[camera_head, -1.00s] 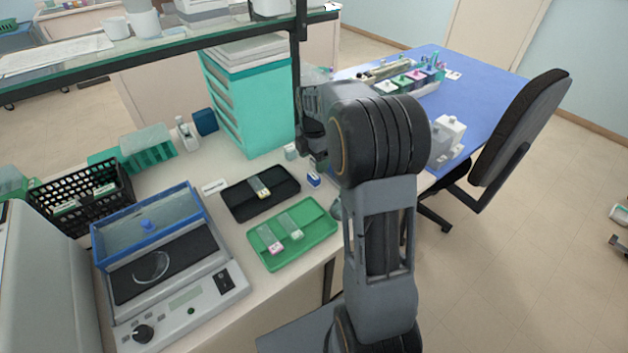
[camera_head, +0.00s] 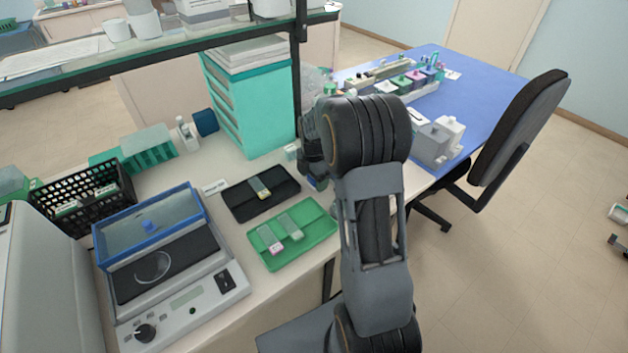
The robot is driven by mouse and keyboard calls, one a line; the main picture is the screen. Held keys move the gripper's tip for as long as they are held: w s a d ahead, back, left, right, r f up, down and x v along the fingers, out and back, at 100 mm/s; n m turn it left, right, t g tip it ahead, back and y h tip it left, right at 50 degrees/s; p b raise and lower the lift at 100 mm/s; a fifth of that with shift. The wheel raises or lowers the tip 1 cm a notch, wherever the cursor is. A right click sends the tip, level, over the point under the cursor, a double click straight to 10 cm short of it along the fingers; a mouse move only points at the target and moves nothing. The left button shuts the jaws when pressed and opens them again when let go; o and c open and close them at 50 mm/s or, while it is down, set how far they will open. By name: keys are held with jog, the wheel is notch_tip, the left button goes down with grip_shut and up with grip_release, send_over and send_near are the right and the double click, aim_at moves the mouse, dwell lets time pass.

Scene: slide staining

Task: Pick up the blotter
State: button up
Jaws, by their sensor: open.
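The black tray (camera_head: 240,205) and green tray (camera_head: 318,230) hold slides to the left. A teal drawer unit (camera_head: 250,115) and a shelf post (camera_head: 296,80) stand close behind. A blue-lidded device (camera_head: 185,314) is at front left. A blue table (camera_head: 480,85) lies beyond.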

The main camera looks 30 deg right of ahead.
jog(key=shift+c, duration=0.4)
jog(key=c, duration=0.9)
jog(key=shift+r, duration=0.2)
jog(key=shift+r, duration=0.3)
notch_tip(320, 180, up, 2)
jog(key=shift+r, duration=0.1)
jog(key=s+r, duration=0.3)
jog(key=s, duration=0.1)
jog(key=s+r+b, duration=0.1)
jog(key=s+r, duration=0.2)
jog(key=s, duration=0.2)
jog(key=s+a+r+b, duration=0.1)
jog(key=s+r, duration=0.3)
jog(key=s, duration=0.1)
